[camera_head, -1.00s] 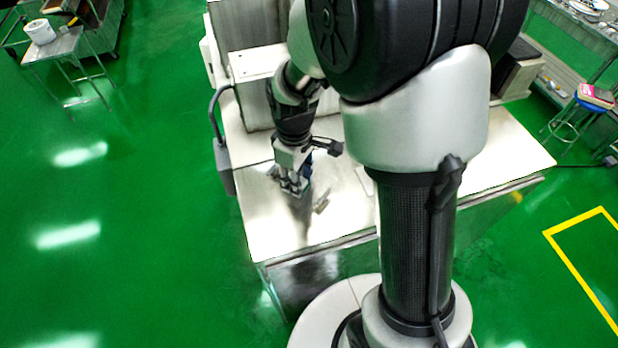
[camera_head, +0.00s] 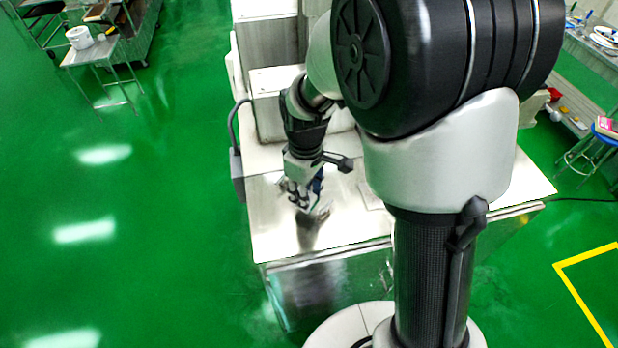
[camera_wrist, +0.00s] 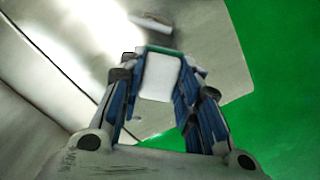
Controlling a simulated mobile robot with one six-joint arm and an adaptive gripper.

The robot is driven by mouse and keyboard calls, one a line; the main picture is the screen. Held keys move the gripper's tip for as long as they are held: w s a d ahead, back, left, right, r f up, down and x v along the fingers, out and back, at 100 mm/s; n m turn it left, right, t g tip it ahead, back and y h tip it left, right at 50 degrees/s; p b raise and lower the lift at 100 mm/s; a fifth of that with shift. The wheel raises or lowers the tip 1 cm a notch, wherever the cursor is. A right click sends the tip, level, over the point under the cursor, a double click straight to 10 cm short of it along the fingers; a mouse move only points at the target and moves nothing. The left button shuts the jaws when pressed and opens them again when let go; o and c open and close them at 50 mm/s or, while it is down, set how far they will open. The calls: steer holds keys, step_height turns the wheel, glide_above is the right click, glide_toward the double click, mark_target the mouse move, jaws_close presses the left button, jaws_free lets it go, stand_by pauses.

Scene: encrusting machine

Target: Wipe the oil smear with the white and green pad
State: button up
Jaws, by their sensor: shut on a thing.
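My gripper (camera_wrist: 160,100) has blue-sided fingers and is shut on the white and green pad (camera_wrist: 160,76). The pad's white face and green far edge show between the fingers in the wrist view. In the head view my gripper (camera_head: 302,200) is over the front left part of the metal worktop (camera_head: 275,235). A grey-brown smear (camera_wrist: 151,22) lies on the worktop beyond the pad in the wrist view. The smear sits close to the right of the gripper in the head view, partly hidden. I cannot tell whether the pad touches the worktop.
A metal machine housing (camera_head: 275,100) stands behind the worktop. Green floor (camera_head: 150,240) lies open to the left. A small table with a white tub (camera_head: 79,37) is at the far left. A blue stool (camera_head: 598,140) and a bench are at the right.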

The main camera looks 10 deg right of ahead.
steer(key=shift+r+p, duration=1.3)
steer(key=shift+r, duration=0.65)
steer(key=shift+s, duration=0.1)
